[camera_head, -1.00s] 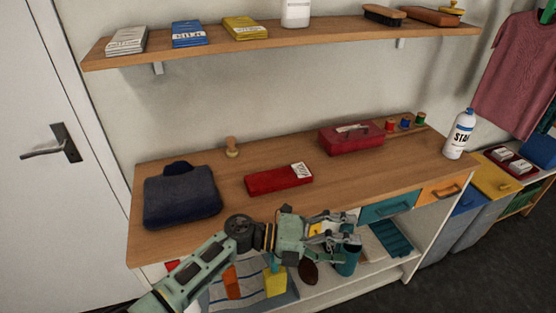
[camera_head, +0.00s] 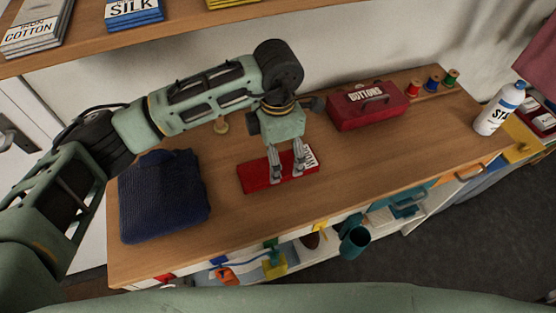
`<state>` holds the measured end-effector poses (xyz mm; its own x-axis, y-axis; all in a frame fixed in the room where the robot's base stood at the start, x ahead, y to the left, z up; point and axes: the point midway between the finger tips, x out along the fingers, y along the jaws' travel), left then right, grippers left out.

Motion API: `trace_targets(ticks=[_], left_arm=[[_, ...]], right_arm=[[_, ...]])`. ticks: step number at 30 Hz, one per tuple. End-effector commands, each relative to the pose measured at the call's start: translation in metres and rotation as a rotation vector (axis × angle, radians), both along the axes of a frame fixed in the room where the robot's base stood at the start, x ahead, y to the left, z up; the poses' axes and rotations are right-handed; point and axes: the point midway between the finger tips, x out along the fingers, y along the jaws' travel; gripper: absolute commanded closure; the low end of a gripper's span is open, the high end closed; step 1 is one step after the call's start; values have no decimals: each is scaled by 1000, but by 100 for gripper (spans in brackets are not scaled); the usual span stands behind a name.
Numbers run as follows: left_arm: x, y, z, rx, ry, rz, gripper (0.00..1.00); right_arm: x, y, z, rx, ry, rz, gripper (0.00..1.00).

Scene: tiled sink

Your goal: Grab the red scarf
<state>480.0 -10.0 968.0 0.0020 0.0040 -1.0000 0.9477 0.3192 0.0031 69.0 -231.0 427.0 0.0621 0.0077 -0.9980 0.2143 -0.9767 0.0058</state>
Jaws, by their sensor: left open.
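The red scarf (camera_head: 258,178) is a flat, folded red piece with a white label, lying on the wooden counter. My left gripper (camera_head: 287,176) points down over it, with its fingers apart on the scarf's upper face. The fingers hide part of the scarf and its label. I cannot tell whether the fingertips touch the cloth. My right gripper is not in view.
A folded dark blue garment (camera_head: 165,197) lies left of the scarf. A red buttons box (camera_head: 367,105), thread spools (camera_head: 433,83) and a white spray bottle (camera_head: 499,110) stand to the right. A shelf (camera_head: 185,24) with fabric packs runs above.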

Motion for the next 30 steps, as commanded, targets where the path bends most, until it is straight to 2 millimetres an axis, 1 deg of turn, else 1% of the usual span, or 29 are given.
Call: trace_targets(ticks=[1,5,6,9,13,18,20,26,30], left_arm=[[0,0,-3,0,3,1,17],[2,-1,-22,0,5,2,17],[2,-2,-29,-1,6,2,17],[3,-2,-42,-2,3,2,17],[3,-2,-49,-3,1,0,17],[3,-2,-49,-3,0,0,17],[3,-2,-49,-3,0,0,22],[3,-2,-49,-3,1,0,39],[3,-2,-49,-3,1,0,51]], right_arm=[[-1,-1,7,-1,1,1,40],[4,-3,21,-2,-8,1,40],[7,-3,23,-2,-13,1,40],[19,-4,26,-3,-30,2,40],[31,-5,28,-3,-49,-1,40],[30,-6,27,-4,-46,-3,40],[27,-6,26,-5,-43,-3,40],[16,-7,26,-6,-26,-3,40],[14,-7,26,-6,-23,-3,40]])
